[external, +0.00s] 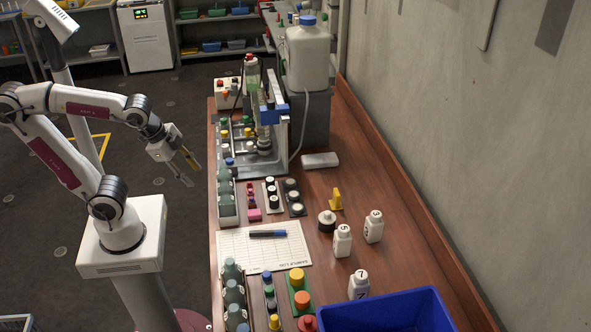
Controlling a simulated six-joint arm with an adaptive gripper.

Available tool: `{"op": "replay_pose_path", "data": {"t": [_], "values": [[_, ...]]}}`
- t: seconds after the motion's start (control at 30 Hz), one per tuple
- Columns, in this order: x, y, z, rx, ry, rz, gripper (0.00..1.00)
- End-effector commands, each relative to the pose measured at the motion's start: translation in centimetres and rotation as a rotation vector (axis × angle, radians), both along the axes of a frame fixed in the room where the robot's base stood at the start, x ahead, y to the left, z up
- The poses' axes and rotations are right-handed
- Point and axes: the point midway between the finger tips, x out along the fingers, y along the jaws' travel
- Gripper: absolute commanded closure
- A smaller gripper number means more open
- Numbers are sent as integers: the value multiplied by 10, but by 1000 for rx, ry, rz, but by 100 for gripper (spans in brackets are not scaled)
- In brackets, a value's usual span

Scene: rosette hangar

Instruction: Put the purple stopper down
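My gripper (193,176) hangs over the floor just left of the wooden table, with its two fingers pointing down and right. The fingers look apart, and I see nothing between them. A short row of small magenta to purple pieces (251,200) stands on the table, with a pink block (254,214) at its near end. The purple stopper may be one of these pieces; they are too small to tell. My gripper is to the left of this row and apart from it.
Racks of grey bottles (233,292) line the table's left edge. White bottles (342,241) and a blue bin (388,312) are on the right. Lab apparatus (262,125) stands at the back. The table's right side has bare wood.

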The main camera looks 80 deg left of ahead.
Motion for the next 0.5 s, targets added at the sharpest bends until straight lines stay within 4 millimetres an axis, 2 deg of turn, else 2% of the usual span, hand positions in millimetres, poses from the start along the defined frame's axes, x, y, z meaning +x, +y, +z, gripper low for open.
{"op": "replay_pose_path", "data": {"t": [0.5], "values": [[68,29,-32,305,194,-516,63]]}}
